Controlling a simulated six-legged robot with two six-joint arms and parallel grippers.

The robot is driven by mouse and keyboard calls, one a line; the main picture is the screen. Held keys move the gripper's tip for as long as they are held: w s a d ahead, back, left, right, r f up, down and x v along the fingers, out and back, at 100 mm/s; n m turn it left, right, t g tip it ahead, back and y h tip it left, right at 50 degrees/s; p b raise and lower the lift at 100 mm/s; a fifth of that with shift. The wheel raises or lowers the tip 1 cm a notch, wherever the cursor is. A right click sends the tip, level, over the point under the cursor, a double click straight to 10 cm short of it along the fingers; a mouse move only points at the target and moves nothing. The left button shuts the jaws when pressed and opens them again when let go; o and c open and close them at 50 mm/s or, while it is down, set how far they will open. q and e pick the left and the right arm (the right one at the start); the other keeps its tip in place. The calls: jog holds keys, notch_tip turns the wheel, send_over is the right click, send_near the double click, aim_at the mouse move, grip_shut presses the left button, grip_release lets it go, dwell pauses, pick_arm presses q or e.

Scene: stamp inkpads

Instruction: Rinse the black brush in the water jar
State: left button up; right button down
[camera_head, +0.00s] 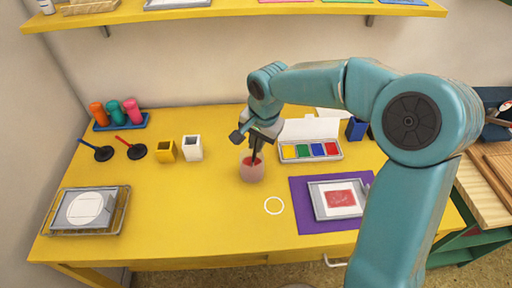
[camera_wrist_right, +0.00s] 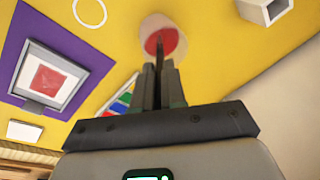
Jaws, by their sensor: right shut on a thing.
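The water jar (camera_head: 251,172) stands on the yellow table near its middle, pale pink and see-through with red inside. My right gripper (camera_head: 259,137) is above it, pointing down, shut on the dark, thin black brush (camera_head: 254,155). The brush's lower end is inside the jar's mouth. In the right wrist view the jar (camera_wrist_right: 175,20) shows beyond the fingertips (camera_wrist_right: 159,70), and the brush (camera_wrist_right: 160,45) reaches over the red surface. How deep its tip sits is hard to tell. My left gripper is not in view.
An open inkpad box (camera_head: 311,150) with several colours stands right of the jar. A purple mat (camera_head: 304,210) carries a framed red print. White and yellow cups (camera_head: 166,151) stand left.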

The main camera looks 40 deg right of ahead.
jog(key=shift+a, duration=0.15)
jog(key=shift+w+a, duration=0.3)
jog(key=shift+a, duration=0.05)
jog(key=shift+s+d, duration=0.1)
jog(key=shift+d, duration=0.05)
jog(key=shift+s+d, duration=0.5)
jog(key=shift+d, duration=0.3)
notch_tip(320, 180, up, 10)
jog(key=p, duration=0.7)
jog(key=shift+f, duration=0.1)
dwell(1.1)
